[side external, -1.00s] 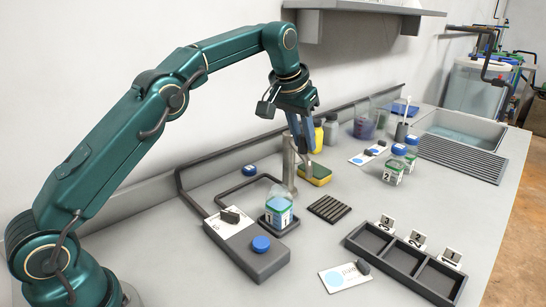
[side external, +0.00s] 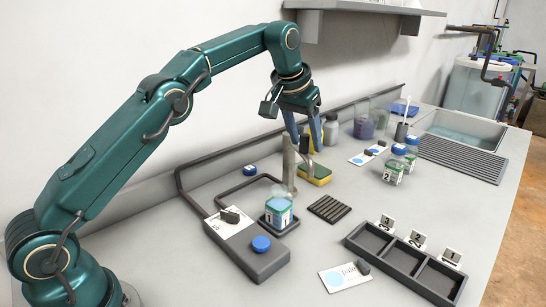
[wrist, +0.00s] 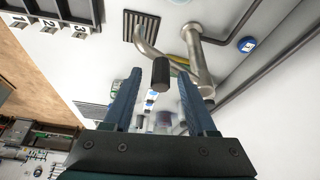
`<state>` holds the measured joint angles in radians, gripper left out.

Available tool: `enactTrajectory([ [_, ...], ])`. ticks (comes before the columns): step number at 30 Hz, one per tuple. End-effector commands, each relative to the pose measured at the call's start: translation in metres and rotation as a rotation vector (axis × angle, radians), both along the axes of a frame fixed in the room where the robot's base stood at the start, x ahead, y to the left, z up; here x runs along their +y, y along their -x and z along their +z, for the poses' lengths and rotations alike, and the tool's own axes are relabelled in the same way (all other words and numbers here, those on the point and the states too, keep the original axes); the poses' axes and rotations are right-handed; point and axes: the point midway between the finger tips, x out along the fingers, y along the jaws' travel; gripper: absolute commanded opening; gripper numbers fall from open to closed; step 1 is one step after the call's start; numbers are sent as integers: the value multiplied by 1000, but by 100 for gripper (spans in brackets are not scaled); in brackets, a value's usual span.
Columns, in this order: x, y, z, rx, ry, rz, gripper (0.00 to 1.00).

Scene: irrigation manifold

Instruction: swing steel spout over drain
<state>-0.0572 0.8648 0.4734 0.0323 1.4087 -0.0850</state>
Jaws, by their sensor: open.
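The steel spout stands on a post (side external: 289,168) near the back of the counter. In the wrist view its post (wrist: 198,62) and curved pipe (wrist: 147,48) show, with a dark cylindrical handle (wrist: 161,71). My gripper (side external: 304,148) is open above and beside the post. In the wrist view the handle appears between my spread fingers (wrist: 163,100); I cannot tell whether either touches it. A dark slotted drain grate (side external: 330,208) lies right of the post. It also shows in the wrist view (wrist: 141,27), with the spout's end overlapping its edge in the picture.
Jar 1 (side external: 278,212) sits on a dark pad in front of the post. A three-bay tray (side external: 402,262) lies front right. A dark pipe (side external: 215,178) runs left of the post.

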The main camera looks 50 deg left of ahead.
Motion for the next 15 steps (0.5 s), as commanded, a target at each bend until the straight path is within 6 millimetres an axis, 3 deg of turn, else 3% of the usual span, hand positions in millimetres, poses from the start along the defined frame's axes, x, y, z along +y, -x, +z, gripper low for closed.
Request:
enactTrajectory([
  [15,7,11,0,4,0,-131,57],
])
